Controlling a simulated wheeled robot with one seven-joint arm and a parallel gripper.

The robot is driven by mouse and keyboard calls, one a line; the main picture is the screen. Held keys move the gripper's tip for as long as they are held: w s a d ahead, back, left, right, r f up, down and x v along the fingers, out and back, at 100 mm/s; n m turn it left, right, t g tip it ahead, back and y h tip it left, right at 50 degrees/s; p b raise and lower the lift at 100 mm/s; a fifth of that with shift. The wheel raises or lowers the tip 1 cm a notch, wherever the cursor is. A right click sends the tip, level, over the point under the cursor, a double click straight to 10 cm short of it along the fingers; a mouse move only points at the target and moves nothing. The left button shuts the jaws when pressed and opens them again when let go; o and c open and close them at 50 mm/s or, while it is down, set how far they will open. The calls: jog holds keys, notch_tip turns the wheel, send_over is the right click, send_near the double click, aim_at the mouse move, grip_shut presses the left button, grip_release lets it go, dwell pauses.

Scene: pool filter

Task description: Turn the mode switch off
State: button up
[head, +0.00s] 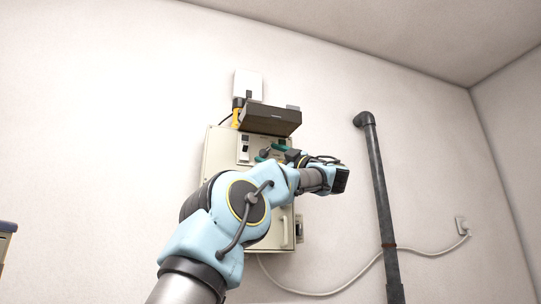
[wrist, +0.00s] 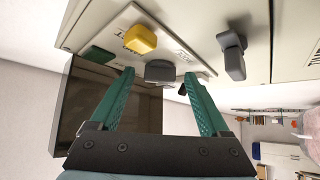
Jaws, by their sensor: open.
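The beige control box (head: 214,160) hangs on the wall in the head view, partly hidden behind my arm. In the wrist view its light label plate (wrist: 122,22) bears a yellow knob (wrist: 140,39) and a grey knob (wrist: 160,71). A dark grey handle (wrist: 232,56) sits to the right of the plate. The lettering is too small to read, so I cannot tell which one is the mode switch. My gripper (wrist: 160,76) is open, with its green fingertips on either side of the grey knob in the picture; contact is unclear. It also shows at the box in the head view (head: 266,153).
A dark hood-like box (head: 270,120) juts out above the control box. A white box (head: 248,84) is higher on the wall. A grey vertical pipe (head: 379,190) stands at the right, and a white cable (head: 345,285) runs to an outlet (head: 461,226).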

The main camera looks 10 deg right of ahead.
jog(key=b+v, duration=0.4)
jog(key=v, duration=0.6)
jog(key=shift+s+d+f+b, duration=0.2)
jog(key=shift+s+f+b, duration=0.05)
jog(key=shift+s+b, duration=0.05)
